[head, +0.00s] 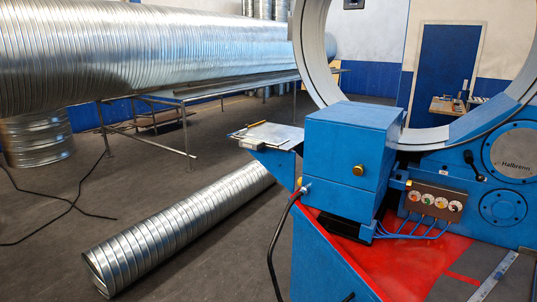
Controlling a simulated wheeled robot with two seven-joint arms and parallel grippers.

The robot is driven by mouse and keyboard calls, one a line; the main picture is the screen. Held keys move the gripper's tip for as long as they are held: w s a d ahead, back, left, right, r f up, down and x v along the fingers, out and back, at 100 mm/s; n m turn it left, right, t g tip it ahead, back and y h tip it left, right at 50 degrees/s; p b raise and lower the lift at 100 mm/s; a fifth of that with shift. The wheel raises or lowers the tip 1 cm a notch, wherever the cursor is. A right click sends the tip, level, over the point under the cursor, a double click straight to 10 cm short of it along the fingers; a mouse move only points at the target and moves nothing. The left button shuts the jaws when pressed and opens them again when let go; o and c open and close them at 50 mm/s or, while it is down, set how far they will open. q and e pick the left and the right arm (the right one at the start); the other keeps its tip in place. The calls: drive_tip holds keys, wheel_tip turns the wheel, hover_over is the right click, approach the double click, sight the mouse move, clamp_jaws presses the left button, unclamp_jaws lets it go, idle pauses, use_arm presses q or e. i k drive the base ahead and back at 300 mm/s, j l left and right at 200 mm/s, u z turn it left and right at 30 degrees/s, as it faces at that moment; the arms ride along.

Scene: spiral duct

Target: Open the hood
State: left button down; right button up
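A blue box-shaped housing (345,140) stands on the blue machine, right of the picture's middle, below the large ring. It looks like the hood, and its top and visible sides look closed. A small brass knob (358,170) is on its front face. Another brass knob (299,182) shows low at its left edge. A black cable with a reddish end (295,197) runs down beside it. Neither of my grippers is in view.
The large ring (318,75) rises behind the housing. A gauge panel (434,201) with blue hoses sits to its right. A side shelf (270,135) holds flat items. A spiral duct (180,230) lies on the floor. A black cable (60,195) lies on the floor at left.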

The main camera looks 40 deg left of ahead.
sight(351, 145)
drive_tip(key=k+u, duration=0.15)
drive_tip(key=u, duration=0.75)
